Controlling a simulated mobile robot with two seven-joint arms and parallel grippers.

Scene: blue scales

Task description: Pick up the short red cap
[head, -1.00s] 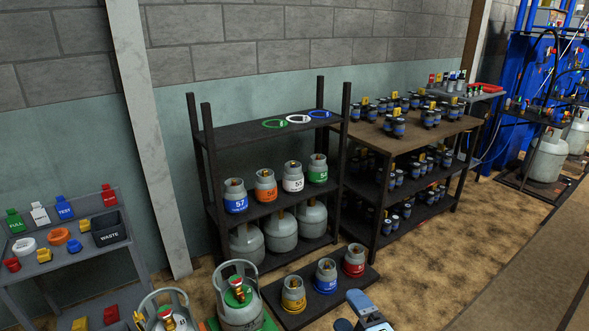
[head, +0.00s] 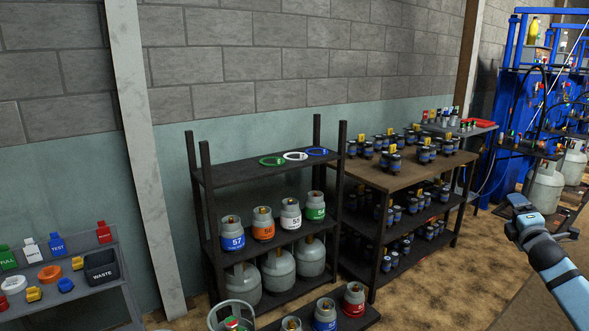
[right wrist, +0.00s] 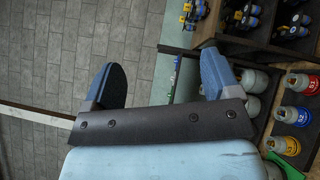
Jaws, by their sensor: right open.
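A short red cap (head: 3,302) shows only as a sliver at the left edge of the head view, on the grey stand, so its full shape is cut off. A taller red piece (head: 104,231) stands at the back of the same stand. My right gripper (head: 540,212) is raised at the right of the head view, far from the stand. In the right wrist view its two blue fingers (right wrist: 163,82) are spread apart with nothing between them. My left gripper is not in view.
A dark shelf (head: 262,173) with gas cylinders and a workbench (head: 405,172) line the wall. Sandy floor (head: 415,288) is open in front of the bench.

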